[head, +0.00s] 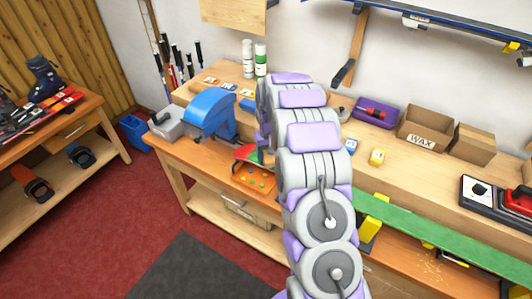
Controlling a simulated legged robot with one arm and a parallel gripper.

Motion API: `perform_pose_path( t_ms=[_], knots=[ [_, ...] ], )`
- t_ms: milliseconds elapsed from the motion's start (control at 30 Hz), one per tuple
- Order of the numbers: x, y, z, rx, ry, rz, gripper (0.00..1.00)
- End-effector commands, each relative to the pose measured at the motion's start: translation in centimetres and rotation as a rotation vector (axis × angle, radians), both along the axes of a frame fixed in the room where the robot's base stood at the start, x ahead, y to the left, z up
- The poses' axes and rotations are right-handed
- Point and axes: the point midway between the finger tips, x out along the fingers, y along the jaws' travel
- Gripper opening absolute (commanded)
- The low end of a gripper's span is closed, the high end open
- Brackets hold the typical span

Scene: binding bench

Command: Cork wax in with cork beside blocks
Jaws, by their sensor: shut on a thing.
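My arm reaches out over the bench, and its far end turns down behind its own links. My gripper's fingers and anything in them are hidden there. A long green ski base (440,232) lies along the front of the bench at the right. A yellow block (377,156) and a blue-and-white block (353,145) sit on the bench just right of the arm. Several small blue and tan blocks (228,86) lie on the back left of the bench. I cannot make out a cork.
A blue machine (209,113) stands on the bench's left end. White and green bottles (260,60) stand behind the arm. An orange tray (255,178) lies near the front.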

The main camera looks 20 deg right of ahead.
Motion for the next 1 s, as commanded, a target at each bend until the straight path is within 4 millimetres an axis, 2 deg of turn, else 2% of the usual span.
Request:
perform_pose_path(
  t_ms=[333, 667, 1000],
  knots=[
    [-2.3, -1.6, -0.1, 0.003, 0.009, -0.003, 0.39],
    [-3.2, -2.4, 0.1, 0.001, 0.005, -0.002, 0.39],
    [-5.3, -3.9, 0.3, 0.002, 0.005, -0.001, 0.39]
  ],
)
